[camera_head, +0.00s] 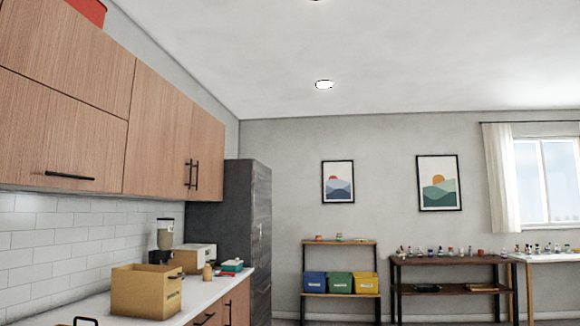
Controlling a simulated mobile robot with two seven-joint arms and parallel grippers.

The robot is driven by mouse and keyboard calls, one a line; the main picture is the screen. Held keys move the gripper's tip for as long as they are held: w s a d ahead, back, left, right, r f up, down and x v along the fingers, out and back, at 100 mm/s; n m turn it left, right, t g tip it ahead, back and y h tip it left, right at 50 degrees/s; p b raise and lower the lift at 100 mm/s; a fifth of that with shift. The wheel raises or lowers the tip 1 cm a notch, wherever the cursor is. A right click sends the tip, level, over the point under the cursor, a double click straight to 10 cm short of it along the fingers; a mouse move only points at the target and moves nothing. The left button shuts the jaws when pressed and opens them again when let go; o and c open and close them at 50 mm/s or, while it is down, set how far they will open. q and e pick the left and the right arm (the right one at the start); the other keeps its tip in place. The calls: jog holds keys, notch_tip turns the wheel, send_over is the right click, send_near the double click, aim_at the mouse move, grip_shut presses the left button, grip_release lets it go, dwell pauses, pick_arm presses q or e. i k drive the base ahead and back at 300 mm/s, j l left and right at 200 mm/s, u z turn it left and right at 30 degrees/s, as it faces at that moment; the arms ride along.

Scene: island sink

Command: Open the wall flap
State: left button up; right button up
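The wall flap (62,135) is a wood-grain panel of the wall cabinets at the left. It looks closed, flush with the panels around it. Its black horizontal bar handle (70,176) sits near its lower edge. Another wood panel (70,50) lies directly above it. Its left end is cut off by the picture edge. Neither of my grippers is in view.
Tall cabinet doors (160,130) with vertical handles adjoin the flap on the right. On the white counter below stand a cardboard box (145,292), a coffee grinder (165,236) and a second box (195,257). A dark fridge (235,210) stands beyond. The space before the flap looks clear.

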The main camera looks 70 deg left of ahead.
aim_at(50, 138)
jog(key=j+u, duration=0.1)
jog(key=u, duration=4.3)
jog(key=i+l+u, duration=0.1)
jog(key=l+u, duration=1.05)
jog(key=l, duration=0.55)
jog(key=l+u, duration=0.1)
jog(key=l, duration=0.8)
jog(key=k, duration=0.05)
